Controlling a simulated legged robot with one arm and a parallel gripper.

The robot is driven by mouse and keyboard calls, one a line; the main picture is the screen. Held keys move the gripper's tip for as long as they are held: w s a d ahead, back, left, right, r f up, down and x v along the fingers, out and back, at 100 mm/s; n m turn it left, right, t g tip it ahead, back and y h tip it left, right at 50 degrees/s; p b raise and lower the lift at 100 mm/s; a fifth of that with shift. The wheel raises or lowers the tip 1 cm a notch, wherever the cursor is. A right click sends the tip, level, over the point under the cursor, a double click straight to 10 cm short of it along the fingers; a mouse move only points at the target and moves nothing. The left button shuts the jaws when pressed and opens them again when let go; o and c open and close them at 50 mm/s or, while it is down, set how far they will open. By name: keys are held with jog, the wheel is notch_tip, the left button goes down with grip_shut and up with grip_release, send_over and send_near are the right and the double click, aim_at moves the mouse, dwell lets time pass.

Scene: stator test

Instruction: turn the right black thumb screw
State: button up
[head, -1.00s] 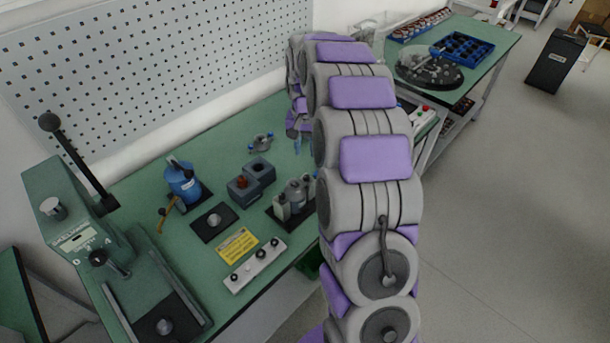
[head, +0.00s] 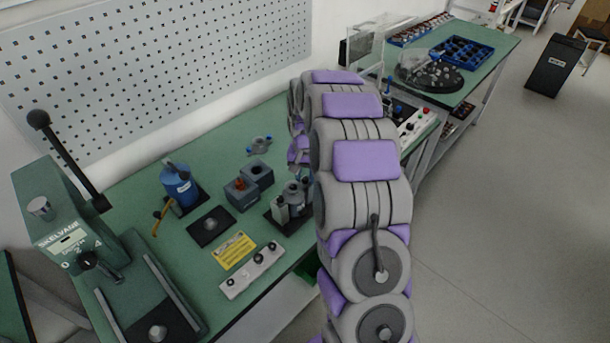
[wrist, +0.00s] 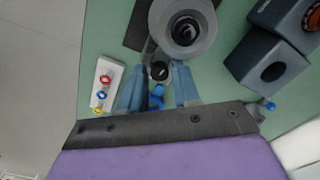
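A black round knob (wrist: 159,71), which looks like a thumb screw, sits on the near side of a grey cylindrical fixture (wrist: 184,30) in the wrist view. I cannot tell whether it is the right one; no second one shows clearly. My gripper (wrist: 160,66) is open, with its blue-grey fingers on either side of the knob; contact is unclear. A small blue part (wrist: 157,92) lies between the fingers. In the head view the fixture (head: 294,192) stands on a dark base, and my gripper (head: 299,152) is partly hidden by my arm.
A white block with coloured rings (wrist: 104,84) stands beside the fixture. Dark blocks (head: 242,192) stand on its other side.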

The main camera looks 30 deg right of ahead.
grip_shut()
jog(key=shift+r+p, duration=0.1)
jog(key=shift+p, duration=0.2)
jog(key=m+p, duration=0.3)
jog(key=m, duration=0.1)
jog(key=shift+r+m+p, duration=0.1)
jog(key=shift+m+p, duration=0.2)
jog(key=shift+p, duration=0.1)
jog(key=shift+m+p, duration=1.45)
jog(key=shift+m, duration=0.85)
jog(key=shift+f, duration=0.2)
grip_release()
